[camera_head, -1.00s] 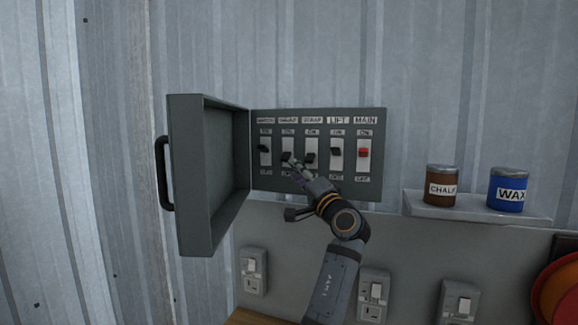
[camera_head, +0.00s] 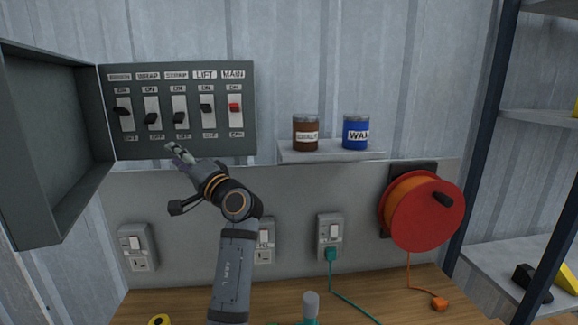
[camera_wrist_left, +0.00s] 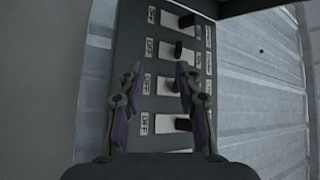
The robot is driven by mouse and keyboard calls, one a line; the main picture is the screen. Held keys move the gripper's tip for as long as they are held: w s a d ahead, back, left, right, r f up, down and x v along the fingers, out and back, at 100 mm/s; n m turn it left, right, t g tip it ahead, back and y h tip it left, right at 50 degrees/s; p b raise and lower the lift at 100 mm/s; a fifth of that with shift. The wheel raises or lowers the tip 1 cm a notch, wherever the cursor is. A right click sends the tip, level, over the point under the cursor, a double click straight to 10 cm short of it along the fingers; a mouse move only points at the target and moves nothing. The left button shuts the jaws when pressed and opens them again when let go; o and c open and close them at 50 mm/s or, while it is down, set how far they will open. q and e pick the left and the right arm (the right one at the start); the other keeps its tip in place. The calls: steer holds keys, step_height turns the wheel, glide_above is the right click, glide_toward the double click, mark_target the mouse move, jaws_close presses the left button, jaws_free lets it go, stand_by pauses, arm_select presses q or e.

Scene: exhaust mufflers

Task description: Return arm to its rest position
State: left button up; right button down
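My left gripper (camera_head: 180,154) is in front of the lower edge of the open grey switch panel (camera_head: 130,146), below the black switches. In the left wrist view its two fingers (camera_wrist_left: 157,80) are apart with nothing between them, and the panel (camera_wrist_left: 130,40) shows beyond. My left arm (camera_head: 236,270) rises from the bottom of the head view, bent at the wrist. The panel has a row of black switches and a red MAIN switch (camera_head: 235,106) at the right end. The LIFT switch (camera_head: 207,108) is black. My right gripper is not in view.
The panel door (camera_head: 45,140) stands open at the left. A shelf (camera_head: 330,155) with a brown chalk can (camera_head: 306,134) and a blue wax can (camera_head: 356,132) is to the right. A red-orange cable reel (camera_head: 425,215) hangs further right. A wooden bench (camera_head: 390,290) lies below.

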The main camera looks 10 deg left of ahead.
arm_select(q)
steer(key=s+a+f+g+h, duration=0.1)
steer(key=s+f+h, duration=0.2)
steer(key=f, duration=0.8)
steer(key=s+a+f+h, duration=0.1)
steer(key=s+f+h, duration=0.25)
steer(key=f, duration=0.85)
steer(key=s+a+f+g+h, duration=0.1)
steer(key=s+f+h, duration=0.2)
steer(key=f, duration=0.8)
steer(key=s+d+f+g+h, duration=0.2)
steer(key=s+d+f+h, duration=0.2)
steer(key=s+d+f, duration=0.5)
steer(key=s+d+f+g+h, duration=0.3)
steer(key=s+f+h, duration=0.3)
steer(key=s, duration=0.7)
steer(key=s+a+f+g+y, duration=0.1)
steer(key=a+f, duration=0.1)
steer(key=f, duration=1.1)
steer(key=s+a+f+y, duration=0.1)
steer(key=f, duration=1.1)
steer(key=s+a+f+g, duration=0.1)
steer(key=s+f, duration=1.6)
steer(key=s, duration=0.2)
steer(key=shift+f+n, duration=0.15)
steer(key=shift+n, duration=0.25)
